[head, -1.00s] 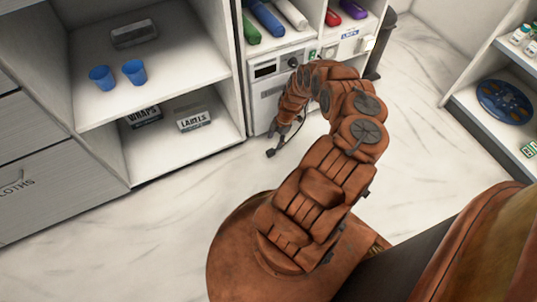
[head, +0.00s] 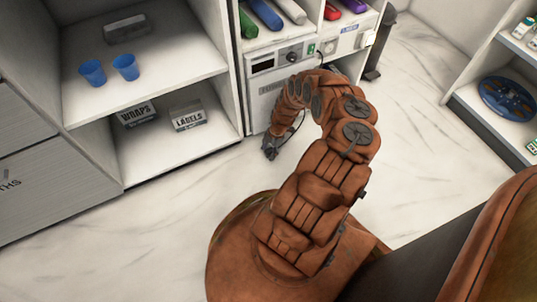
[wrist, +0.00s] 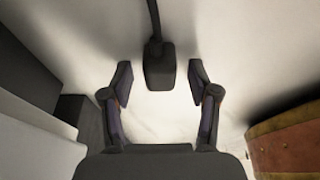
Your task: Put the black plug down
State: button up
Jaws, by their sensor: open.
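The black plug (wrist: 160,70) shows in the wrist view, with its cord running up from it. It lies between and just beyond the tips of my gripper (wrist: 160,80), with a gap on each side. My gripper is open, its two fingers apart and not touching the plug. In the head view my gripper (head: 270,147) is low by the floor in front of the grey panel unit. There the plug is hard to tell apart from the dark fingers, and the cord shows only in part.
The grey panel unit (head: 268,90) stands right behind my gripper. A shelf unit (head: 190,150) with blue cups (head: 125,67) and boxes is at the left. A dark bin (head: 380,45) stands at the back. Pale floor (head: 420,130) is clear to the right.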

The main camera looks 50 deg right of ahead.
aim_at(266, 152)
grip_shut()
dwell(0.4)
jog(key=shift+r, duration=0.15)
jog(key=shift+r+p, duration=0.3)
notch_tip(266, 152, up, 4)
jog(key=p, duration=0.2)
jog(key=shift+f+p, duration=0.2)
jog(key=shift+p, duration=0.15)
jog(key=s+a+p, duration=0.1)
jog(key=s+p, duration=0.1)
jog(key=s, duration=0.3)
jog(key=s+p, duration=0.2)
jog(key=s, duration=0.2)
jog(key=s+a+p, duration=0.1)
jog(key=s+p, duration=0.1)
jog(key=s, duration=0.3)
jog(key=shift+s+a+r+p, duration=0.3)
jog(key=shift+r, duration=0.05)
jog(key=shift+s, duration=0.6)
